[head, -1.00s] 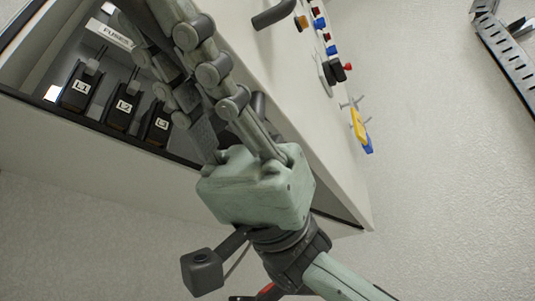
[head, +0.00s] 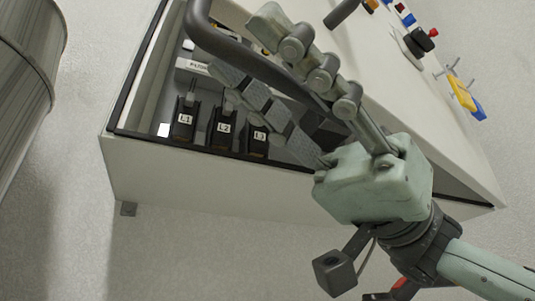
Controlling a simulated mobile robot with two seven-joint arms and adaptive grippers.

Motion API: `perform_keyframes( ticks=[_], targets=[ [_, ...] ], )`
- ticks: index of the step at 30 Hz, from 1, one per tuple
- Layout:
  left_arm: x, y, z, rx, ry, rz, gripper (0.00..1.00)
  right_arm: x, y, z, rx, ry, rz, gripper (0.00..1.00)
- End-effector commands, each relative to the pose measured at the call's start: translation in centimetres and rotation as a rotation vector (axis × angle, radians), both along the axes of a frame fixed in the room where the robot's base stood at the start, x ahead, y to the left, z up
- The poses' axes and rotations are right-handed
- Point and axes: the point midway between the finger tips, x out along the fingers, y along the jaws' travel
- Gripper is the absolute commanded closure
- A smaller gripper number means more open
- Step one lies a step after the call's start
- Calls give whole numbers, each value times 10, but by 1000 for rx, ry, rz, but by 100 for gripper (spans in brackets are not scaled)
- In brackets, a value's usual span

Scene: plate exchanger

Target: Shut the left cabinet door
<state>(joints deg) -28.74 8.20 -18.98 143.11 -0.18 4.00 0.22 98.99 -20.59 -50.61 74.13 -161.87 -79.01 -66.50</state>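The cabinet (head: 200,178) shows tilted in the head view, its left bay uncovered, with black fuse blocks marked L1, L2 and L3 inside. I cannot make out the left door's panel for certain. A dark curved bar (head: 206,38), like a door handle, runs from the top edge down behind or between my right fingers. My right gripper (head: 245,48) is in front of the bay, its fingers pointing up and left. The fingers and bar overlap, so I cannot tell whether they touch or how far the fingers are closed. My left gripper is out of view.
A pale panel (head: 420,115) right of the bay carries another dark handle (head: 343,12), coloured buttons, a red-tipped switch and a yellow-and-blue item (head: 462,93). A grey ribbed cylinder (head: 25,75) stands at the far left. Bare wall lies below the cabinet.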

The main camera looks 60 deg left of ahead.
Motion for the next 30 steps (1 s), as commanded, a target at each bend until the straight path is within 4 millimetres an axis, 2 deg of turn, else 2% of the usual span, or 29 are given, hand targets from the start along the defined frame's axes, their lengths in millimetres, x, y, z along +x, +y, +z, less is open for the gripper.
perform_keyframes(
  ticks=[8, 11, 22, 27, 30],
  targets=[
    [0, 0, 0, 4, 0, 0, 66, 5, 1, -2, 0, 0, 0, 67],
    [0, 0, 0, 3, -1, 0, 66, 18, 4, -7, -1, 1, -3, 67],
    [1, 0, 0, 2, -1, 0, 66, 87, 16, -36, 0, 3, -3, 67],
    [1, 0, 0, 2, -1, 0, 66, 105, 19, -43, 0, 1, -1, 67],
    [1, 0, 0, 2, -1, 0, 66, 109, 19, -45, 0, 0, 0, 67]
  ],
)
